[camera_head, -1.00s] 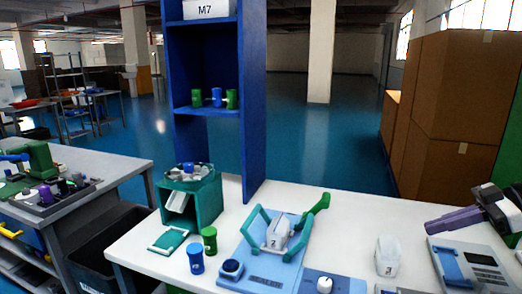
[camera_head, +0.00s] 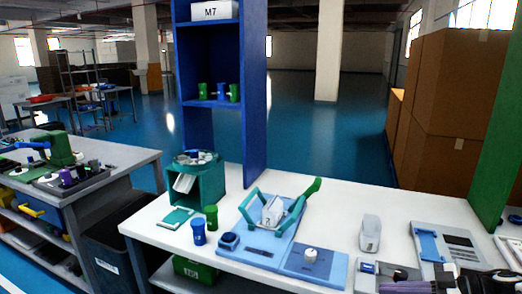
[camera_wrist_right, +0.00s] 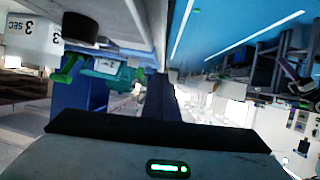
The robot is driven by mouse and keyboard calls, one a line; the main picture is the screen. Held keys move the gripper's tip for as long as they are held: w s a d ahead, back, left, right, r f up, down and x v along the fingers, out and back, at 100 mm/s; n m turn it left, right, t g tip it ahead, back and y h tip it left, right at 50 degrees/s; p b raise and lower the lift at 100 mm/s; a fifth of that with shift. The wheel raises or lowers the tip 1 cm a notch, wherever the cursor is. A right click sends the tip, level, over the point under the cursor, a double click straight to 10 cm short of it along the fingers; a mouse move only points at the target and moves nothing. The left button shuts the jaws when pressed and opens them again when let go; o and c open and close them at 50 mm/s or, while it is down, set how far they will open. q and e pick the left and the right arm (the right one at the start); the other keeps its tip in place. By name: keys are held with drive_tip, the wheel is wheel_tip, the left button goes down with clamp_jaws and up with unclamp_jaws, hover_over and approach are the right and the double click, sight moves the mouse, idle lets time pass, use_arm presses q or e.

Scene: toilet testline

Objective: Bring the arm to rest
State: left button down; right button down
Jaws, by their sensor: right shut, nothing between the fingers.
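Part of my right wrist is cut off by the bottom edge. My left gripper is not in view. The right wrist view is tilted and shows the scene at an odd angle, with a dark cylinder (camera_wrist_right: 80,28) at its upper left.
A grey device (camera_head: 448,243) lies at the right. A blue shelf (camera_head: 253,120) rises behind.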

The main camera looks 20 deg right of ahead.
drive_tip(key=s+a+f+m+t+h, duration=0.1)
drive_tip(key=s+a+f+m, duration=0.1)
drive_tip(key=a+f, duration=0.75)
drive_tip(key=s+a+f+m+g+h, duration=0.1)
drive_tip(key=s+a+f+h, duration=0.1)
drive_tip(key=a, duration=0.5)
drive_tip(key=s+a+f+m+g+h, duration=0.1)
drive_tip(key=s+a+f+m+h, duration=0.1)
drive_tip(key=s+a+f, duration=0.3)
drive_tip(key=s+a+f+m+h, duration=0.1)
drive_tip(key=s+a+f, duration=0.3)
drive_tip(key=a, duration=0.5)
drive_tip(key=shift+s+a+m+g+h, duration=0.4)
drive_tip(key=shift+s+m, duration=0.1)
drive_tip(key=shift+s, duration=0.75)
drive_tip(key=c, duration=2.5)
unclamp_jaws()
